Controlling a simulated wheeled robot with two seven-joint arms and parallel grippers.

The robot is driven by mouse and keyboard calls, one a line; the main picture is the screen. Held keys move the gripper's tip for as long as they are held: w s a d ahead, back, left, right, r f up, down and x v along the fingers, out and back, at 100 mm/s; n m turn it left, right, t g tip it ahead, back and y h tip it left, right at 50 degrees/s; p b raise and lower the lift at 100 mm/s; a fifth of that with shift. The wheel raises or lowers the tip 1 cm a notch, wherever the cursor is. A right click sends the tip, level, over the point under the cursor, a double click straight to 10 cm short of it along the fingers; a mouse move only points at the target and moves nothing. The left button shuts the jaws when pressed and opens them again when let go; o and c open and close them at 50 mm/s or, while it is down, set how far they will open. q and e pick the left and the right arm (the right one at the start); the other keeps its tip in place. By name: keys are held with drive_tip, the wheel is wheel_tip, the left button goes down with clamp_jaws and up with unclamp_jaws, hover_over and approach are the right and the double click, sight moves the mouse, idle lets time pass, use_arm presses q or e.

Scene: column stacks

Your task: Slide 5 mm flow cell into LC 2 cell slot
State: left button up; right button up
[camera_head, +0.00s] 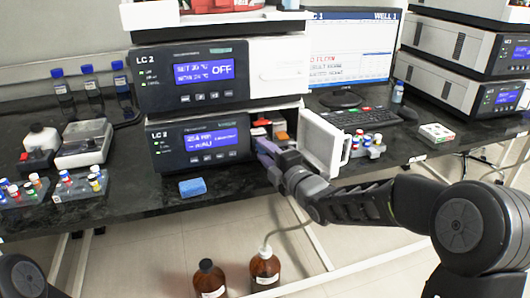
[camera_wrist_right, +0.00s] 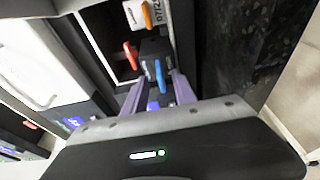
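The lower LC 2 unit (camera_head: 200,143) has its white door (camera_head: 323,146) swung open to the right. My right gripper (camera_head: 266,150), with purple fingers, is at the mouth of its open bay. In the right wrist view, the fingers (camera_wrist_right: 158,88) stand apart on either side of a blue lever (camera_wrist_right: 160,76). A dark block (camera_wrist_right: 156,48) shows at and beyond the fingertips; I cannot tell whether they touch it or whether it is the 5 mm flow cell. The slot is not clearly visible. My left gripper is out of view.
A red lever (camera_wrist_right: 130,56) and an orange one (camera_wrist_right: 147,14) are close to the fingers. A blue sponge (camera_head: 193,187) lies before the unit. Vial racks (camera_head: 82,185) stand left; a keyboard (camera_head: 359,117) is behind the door. Brown bottles (camera_head: 265,270) stand below.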

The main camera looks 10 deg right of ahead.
drive_tip(key=shift+s+f, duration=0.1)
drive_tip(key=shift+s, duration=0.05)
drive_tip(key=v, duration=0.7)
drive_tip(key=shift+s, duration=0.25)
drive_tip(key=shift+d, duration=0.15)
